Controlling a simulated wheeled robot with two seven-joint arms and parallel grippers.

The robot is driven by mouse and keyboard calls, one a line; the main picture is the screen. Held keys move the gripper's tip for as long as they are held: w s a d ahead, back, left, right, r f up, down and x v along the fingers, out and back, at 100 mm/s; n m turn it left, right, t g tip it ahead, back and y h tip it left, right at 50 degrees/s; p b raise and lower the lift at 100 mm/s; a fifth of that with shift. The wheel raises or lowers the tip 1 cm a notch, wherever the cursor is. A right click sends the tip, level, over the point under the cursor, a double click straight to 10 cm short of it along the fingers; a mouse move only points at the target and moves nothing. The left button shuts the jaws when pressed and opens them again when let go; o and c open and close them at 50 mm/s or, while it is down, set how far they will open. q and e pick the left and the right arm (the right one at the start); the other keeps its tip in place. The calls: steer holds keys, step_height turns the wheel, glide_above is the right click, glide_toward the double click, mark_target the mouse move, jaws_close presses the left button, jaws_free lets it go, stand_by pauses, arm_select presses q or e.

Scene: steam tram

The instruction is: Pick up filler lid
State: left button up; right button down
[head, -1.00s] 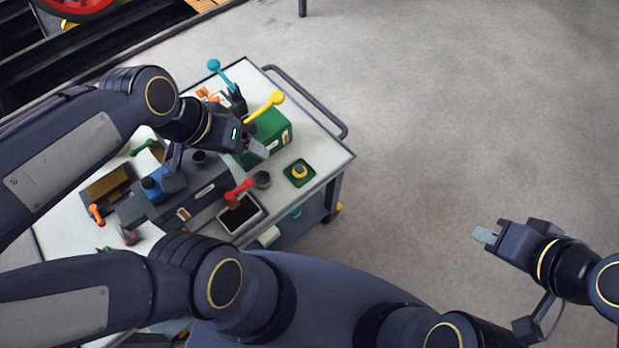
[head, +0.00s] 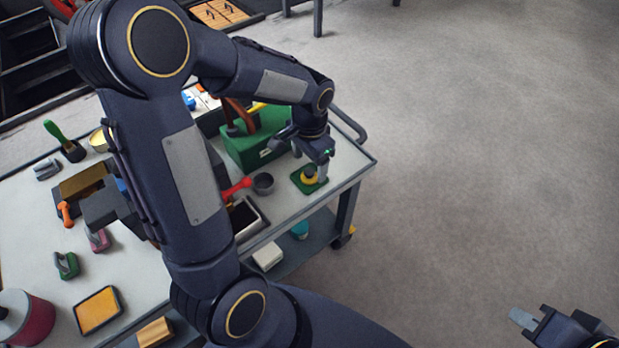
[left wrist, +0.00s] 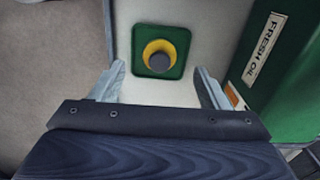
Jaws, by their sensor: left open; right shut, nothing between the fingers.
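A round yellow piece with a dark grey knob, which looks like the filler lid (head: 310,174), sits on a green square pad (head: 322,184) near the right edge of the trolley top. It also shows in the left wrist view (left wrist: 159,60), on its pad (left wrist: 140,66), just beyond the fingertips and roughly centred between them. My left gripper (head: 314,150) hangs close to the lid in the head view. It is open and empty, with both fingers apart in the left wrist view (left wrist: 160,88). My right gripper (head: 520,318) is shut and empty, over the floor at lower right.
A green box labelled "FRESH OIL" (left wrist: 288,75) stands close right of the left fingers; it shows behind the left gripper in the head view (head: 245,150). Floor right of the trolley is clear.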

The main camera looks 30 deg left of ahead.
mark_target(311, 175)
arm_select(q)
step_height(311, 175, down, 4)
steer(key=shift+w+r+b, duration=0.1)
steer(key=shift+r+b, duration=0.05)
steer(key=shift+b, duration=0.35)
steer(key=shift+r, duration=0.1)
steer(key=c, duration=1)
steer(key=shift+o, duration=0.2)
steer(key=shift+r, duration=0.15)
